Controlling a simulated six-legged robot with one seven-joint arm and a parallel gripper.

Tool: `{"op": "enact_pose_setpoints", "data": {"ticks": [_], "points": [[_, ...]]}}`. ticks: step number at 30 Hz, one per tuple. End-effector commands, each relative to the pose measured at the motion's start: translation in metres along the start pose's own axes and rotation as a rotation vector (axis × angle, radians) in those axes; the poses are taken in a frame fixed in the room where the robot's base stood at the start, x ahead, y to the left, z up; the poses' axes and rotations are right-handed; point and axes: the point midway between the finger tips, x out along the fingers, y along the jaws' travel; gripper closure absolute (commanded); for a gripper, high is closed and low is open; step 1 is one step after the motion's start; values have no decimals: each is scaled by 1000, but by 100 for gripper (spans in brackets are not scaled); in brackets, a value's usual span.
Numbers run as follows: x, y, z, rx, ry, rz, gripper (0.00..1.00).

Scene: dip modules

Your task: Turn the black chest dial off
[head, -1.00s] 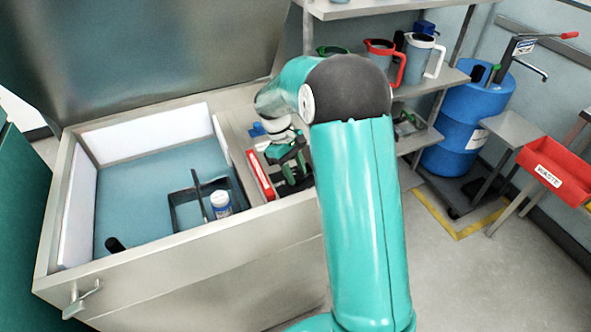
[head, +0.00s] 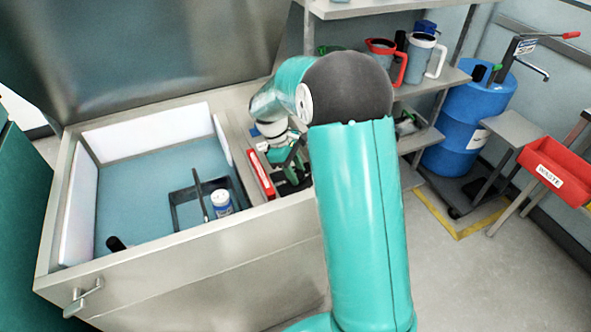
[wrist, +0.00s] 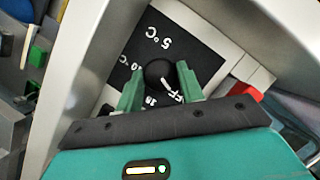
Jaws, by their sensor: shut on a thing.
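The black chest dial (wrist: 159,73) shows in the wrist view on a black panel (wrist: 196,52) with white markings, among them "5°C" and a partly covered "FF". A white pointer line on the dial points down and right, toward the "FF" letters. My gripper (wrist: 160,88) has its green fingers on either side of the dial and is shut on it. In the head view my gripper (head: 290,165) is over the right-hand ledge of the open chest (head: 200,240). The dial is hidden there behind my gripper and arm.
The chest's well holds a dark tray (head: 178,225) and a white jar (head: 221,203). Shelves with jugs (head: 420,55), a blue drum (head: 465,115) and a red waste bin (head: 555,170) are to the right.

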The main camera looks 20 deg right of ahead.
Motion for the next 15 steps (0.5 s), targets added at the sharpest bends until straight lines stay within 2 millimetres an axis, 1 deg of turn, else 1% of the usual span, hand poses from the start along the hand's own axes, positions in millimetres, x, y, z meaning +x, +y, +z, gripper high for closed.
{"op": "enact_pose_setpoints", "data": {"ticks": [1, 2, 4, 5, 12, 15], "points": [[0, 0, 0, -1, 1, 1, 85], [0, 0, 0, -1, 0, 1, 56], [0, 0, 0, -1, 0, 1, 43], [0, 0, 0, -1, 0, 1, 41], [0, 0, 0, 0, 0, 0, 41], [-4, 0, 0, 0, 1, 1, 41]]}}
